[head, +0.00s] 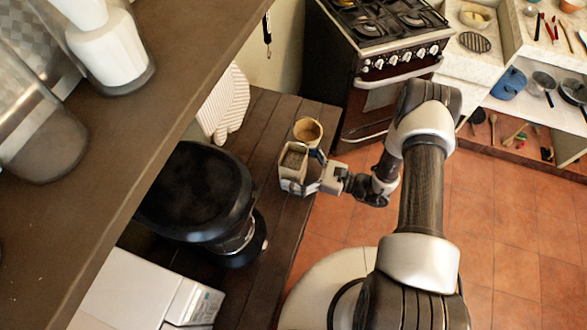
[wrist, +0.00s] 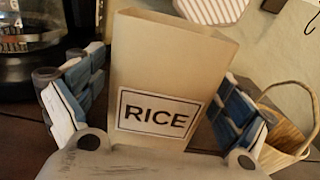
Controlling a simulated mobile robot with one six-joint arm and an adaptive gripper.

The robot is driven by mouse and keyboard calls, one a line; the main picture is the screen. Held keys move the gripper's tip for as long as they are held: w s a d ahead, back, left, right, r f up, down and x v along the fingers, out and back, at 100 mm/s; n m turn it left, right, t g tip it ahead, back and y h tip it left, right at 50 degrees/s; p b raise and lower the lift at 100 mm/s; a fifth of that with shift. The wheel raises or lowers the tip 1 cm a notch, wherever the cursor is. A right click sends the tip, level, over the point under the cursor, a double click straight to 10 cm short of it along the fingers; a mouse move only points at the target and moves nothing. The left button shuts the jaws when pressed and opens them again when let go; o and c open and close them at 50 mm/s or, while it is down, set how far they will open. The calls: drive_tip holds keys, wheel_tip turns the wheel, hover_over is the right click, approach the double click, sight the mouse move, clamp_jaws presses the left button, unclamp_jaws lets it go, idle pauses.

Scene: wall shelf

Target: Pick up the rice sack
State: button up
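The rice sack (wrist: 170,70) is a tan, upright paper bag with a white RICE label, and it fills the middle of the wrist view. In the head view its open top (head: 293,159) shows on the dark wooden counter. My gripper (wrist: 165,85) is around the sack, one blue-and-white finger on each side. A narrow gap shows between the left finger and the sack; contact on the right is unclear. My gripper (head: 306,175) also shows beside the sack in the head view. The lower part of the sack is hidden by my gripper's body.
A wicker basket (head: 308,130) stands right beside the sack. A large black appliance (head: 200,190) is to the left on the counter (head: 258,130). A shelf (head: 160,110) overhangs at upper left. A stove (head: 375,70) stands behind; tiled floor (head: 490,220) is open at right.

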drive_tip(key=c, duration=1.4)
drive_tip(key=shift+r, duration=0.15)
wheel_tip(320, 180, up, 20)
drive_tip(key=p, duration=0.3)
drive_tip(key=shift+p, duration=0.4)
